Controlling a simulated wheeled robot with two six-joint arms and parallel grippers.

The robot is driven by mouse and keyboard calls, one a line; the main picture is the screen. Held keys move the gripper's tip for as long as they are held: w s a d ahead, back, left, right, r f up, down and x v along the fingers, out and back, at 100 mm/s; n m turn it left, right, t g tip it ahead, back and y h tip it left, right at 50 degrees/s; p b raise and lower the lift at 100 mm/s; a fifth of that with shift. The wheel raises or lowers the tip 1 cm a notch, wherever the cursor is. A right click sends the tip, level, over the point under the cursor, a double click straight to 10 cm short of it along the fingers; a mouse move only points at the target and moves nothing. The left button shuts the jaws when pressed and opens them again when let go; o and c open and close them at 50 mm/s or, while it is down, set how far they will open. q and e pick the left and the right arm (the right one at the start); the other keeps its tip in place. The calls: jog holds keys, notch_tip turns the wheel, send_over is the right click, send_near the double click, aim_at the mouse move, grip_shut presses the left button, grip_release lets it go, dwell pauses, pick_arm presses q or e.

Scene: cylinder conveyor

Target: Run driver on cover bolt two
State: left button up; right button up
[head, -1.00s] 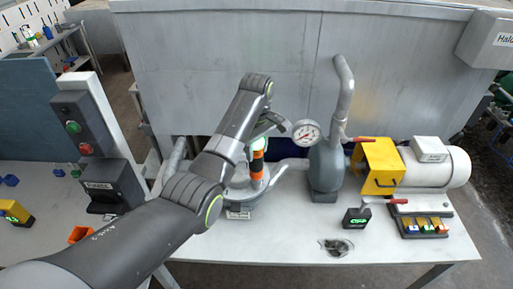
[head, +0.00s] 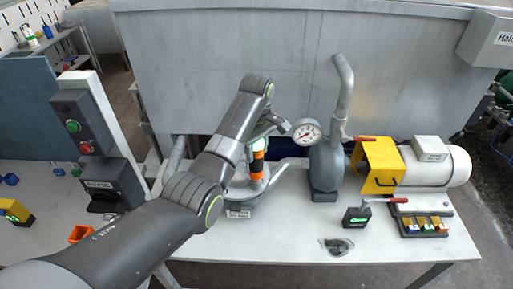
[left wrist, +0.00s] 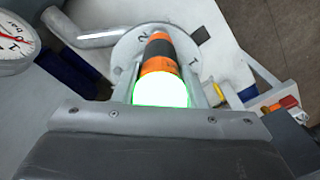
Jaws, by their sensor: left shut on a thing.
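An orange and black driver (head: 257,168) stands about upright over the round grey cover (head: 236,196) in the head view. My left gripper (head: 262,137) is shut on its upper end. In the left wrist view the driver (left wrist: 158,55) has a bright white end with a green rim. Its far end points down at the cover (left wrist: 125,52), near a mark "2"; a mark "1" is to the right. The bolt and the driver's tip are hidden, so I cannot tell if they touch. My right gripper is not in view.
A pressure gauge (head: 306,131) and a grey vessel with a pipe (head: 325,168) stand close right of my gripper. A yellow guard (head: 378,165) and white motor (head: 436,162) are farther right. A dark control box (head: 108,185) is at left. The table front (head: 280,235) is mostly clear.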

pick_arm(q)
jog(key=shift+s+f, duration=0.15)
jog(key=shift+f, duration=0.6)
dwell(1.2)
jog(key=shift+r, duration=0.15)
jog(key=shift+w+r, duration=0.2)
jog(key=shift+r, duration=1.55)
